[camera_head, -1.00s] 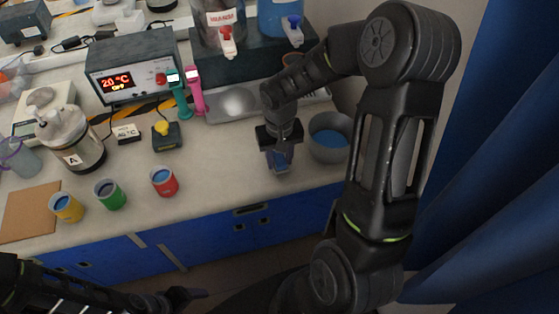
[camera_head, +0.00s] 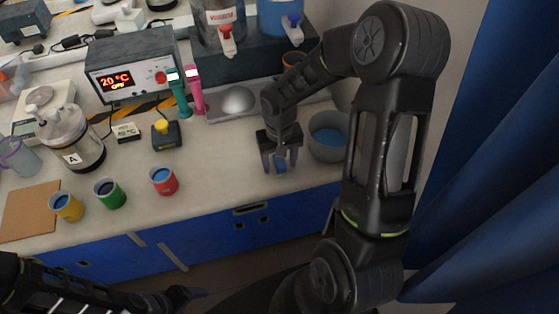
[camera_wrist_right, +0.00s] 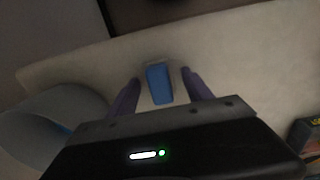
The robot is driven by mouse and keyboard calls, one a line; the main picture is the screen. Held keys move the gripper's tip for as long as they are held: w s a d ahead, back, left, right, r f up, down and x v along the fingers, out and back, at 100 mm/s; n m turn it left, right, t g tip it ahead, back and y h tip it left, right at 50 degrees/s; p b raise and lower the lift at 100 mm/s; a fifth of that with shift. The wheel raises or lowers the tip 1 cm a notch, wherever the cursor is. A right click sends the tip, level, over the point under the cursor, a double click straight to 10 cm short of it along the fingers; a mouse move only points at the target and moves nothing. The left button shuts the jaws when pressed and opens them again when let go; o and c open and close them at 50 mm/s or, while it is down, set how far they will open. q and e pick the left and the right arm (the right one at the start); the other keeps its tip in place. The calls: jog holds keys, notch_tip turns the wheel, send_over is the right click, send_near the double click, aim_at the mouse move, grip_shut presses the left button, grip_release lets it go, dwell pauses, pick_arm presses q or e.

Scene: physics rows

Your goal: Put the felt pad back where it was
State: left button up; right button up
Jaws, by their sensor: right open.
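A small blue block with a pale end, which looks like the felt pad (camera_head: 281,166), is on the pale bench near its front edge. In the right wrist view the pad (camera_wrist_right: 159,84) lies between the two purple fingers, with a gap on each side. My right gripper (camera_head: 280,168) is open above and around it, pointing down. Part of the pad is hidden by the gripper in the head view. My left gripper (camera_head: 183,294) is low at the bottom left, away from the bench top; its jaws are unclear.
A grey bowl with blue inside (camera_head: 328,136) stands close to the right of my right gripper. Red (camera_head: 164,181), green (camera_head: 110,194) and yellow (camera_head: 67,207) cups stand to the left. A brown board (camera_head: 28,213) lies farther left. Bench space between red cup and gripper is clear.

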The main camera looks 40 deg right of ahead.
aim_at(279, 161)
notch_tip(279, 161, up, 12)
jog(key=shift+r+b, duration=0.15)
jog(key=shift+b, duration=0.2)
dwell(1.0)
